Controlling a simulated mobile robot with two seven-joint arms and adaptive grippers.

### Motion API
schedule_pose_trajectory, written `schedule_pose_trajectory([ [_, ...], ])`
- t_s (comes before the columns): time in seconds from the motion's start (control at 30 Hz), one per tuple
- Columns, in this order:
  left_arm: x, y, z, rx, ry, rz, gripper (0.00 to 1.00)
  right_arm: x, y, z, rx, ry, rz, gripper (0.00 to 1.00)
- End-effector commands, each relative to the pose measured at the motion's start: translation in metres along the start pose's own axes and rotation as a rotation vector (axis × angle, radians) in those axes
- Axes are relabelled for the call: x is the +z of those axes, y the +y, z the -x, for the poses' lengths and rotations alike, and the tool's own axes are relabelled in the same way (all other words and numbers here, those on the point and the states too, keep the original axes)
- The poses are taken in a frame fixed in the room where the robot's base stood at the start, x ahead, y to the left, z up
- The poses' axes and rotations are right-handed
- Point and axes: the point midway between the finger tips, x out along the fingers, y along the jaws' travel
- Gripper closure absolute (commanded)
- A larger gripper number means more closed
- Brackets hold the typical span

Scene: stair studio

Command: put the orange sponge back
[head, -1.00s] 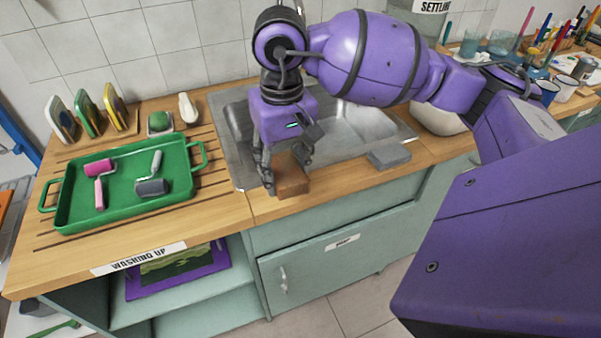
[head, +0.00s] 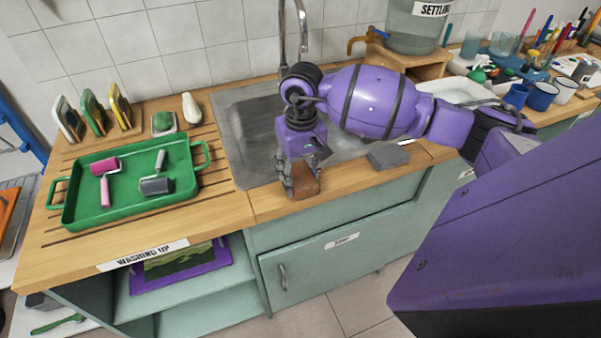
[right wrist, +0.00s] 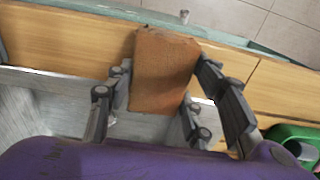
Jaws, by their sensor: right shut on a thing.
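The orange sponge (head: 307,188), a brownish-orange block, is at the front edge of the sink on the wooden counter. My right gripper (head: 300,182) reaches down over it and is shut on it, with fingers on both sides. In the right wrist view the sponge (right wrist: 163,75) sits between the fingers (right wrist: 160,95), its far end over the wooden counter strip. Whether it touches the counter is hard to tell. My left gripper is not in view.
A grey block (head: 388,156) lies right of the sponge. The green tray (head: 125,205) with two paint rollers stands at the left. Behind it are upright coloured sponge-like pieces (head: 92,112), a green scrubber (head: 163,121) and a white bottle (head: 191,108). The sink (head: 250,140) lies behind.

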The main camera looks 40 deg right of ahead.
Motion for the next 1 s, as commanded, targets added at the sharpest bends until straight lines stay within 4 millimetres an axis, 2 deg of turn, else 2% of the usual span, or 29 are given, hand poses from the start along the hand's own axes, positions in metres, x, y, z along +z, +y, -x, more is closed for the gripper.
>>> schedule_pose_trajectory([
  [0.37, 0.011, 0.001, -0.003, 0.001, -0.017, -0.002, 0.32, 0.001, 0.000, -0.008, 0.001, -0.002, 0.001, 0.76],
  [0.4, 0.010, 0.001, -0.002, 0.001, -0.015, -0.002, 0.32, 0.000, 0.000, -0.006, 0.000, -0.001, 0.001, 0.46],
  [0.5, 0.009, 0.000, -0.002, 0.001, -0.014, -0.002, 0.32, 0.000, 0.000, -0.005, 0.000, 0.000, 0.001, 0.33],
  [0.83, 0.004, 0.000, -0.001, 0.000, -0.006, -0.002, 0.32, 0.000, 0.000, -0.004, -0.001, 0.001, 0.000, 0.32],
  [0.93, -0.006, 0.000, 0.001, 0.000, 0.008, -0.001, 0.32, -0.001, -0.001, 0.006, -0.002, 0.004, -0.001, 0.32],
  [1.0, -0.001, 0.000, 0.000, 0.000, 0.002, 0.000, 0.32, -0.002, 0.000, 0.013, 0.001, 0.005, 0.001, 0.32],
])
